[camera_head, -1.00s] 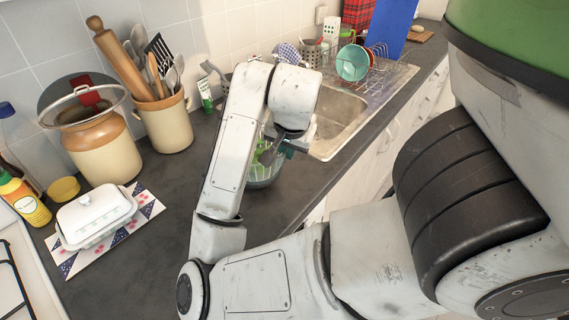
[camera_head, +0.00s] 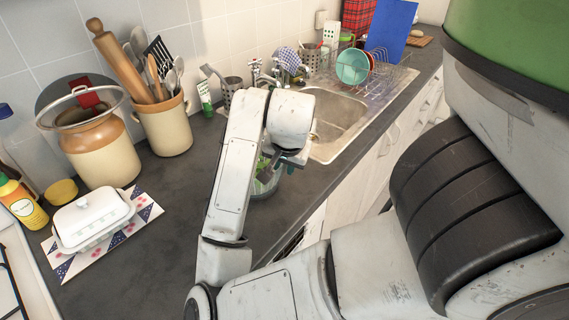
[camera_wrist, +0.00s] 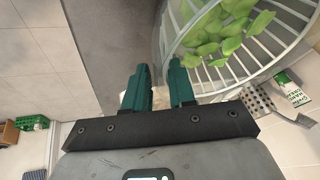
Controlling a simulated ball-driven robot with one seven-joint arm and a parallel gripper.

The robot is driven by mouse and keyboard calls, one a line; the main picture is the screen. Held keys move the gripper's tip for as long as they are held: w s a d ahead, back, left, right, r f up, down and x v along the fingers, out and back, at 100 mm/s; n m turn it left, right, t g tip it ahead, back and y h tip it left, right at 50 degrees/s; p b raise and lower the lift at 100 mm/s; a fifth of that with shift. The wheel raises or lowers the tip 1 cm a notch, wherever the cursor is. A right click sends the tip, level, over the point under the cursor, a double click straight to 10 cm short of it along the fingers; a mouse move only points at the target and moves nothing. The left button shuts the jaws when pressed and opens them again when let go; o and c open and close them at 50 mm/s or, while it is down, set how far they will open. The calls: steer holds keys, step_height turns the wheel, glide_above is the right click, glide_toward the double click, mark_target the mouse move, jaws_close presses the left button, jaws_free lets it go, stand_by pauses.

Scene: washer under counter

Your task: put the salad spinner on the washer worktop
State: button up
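The salad spinner is a clear bowl (camera_head: 265,188) with a pale slatted basket and green leaves inside. In the head view it is over the dark worktop (camera_head: 175,205), left of the sink, mostly behind my arm. In the wrist view the basket (camera_wrist: 222,72) fills the upper right. My gripper (camera_wrist: 160,88) has its teal fingers at the spinner's near rim, a narrow gap between them, and appears closed on that rim. In the head view my gripper (camera_head: 284,160) is above the bowl's right side. Whether the bowl touches the worktop is hidden.
A crock of utensils (camera_head: 165,128), a lidded jar (camera_head: 100,150) and a white butter dish (camera_head: 92,222) on a patterned mat stand at left. The sink (camera_head: 340,122) and dish rack (camera_head: 385,75) are to the right. The worktop between butter dish and bowl is clear.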

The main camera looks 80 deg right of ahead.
steer(key=shift+o, duration=0.6)
steer(key=shift+r, duration=0.3)
steer(key=p+v, duration=0.3)
steer(key=v, duration=0.8)
steer(key=shift+a+r+p, duration=0.2)
steer(key=shift+r+p, duration=0.1)
steer(key=shift+s, duration=0.2)
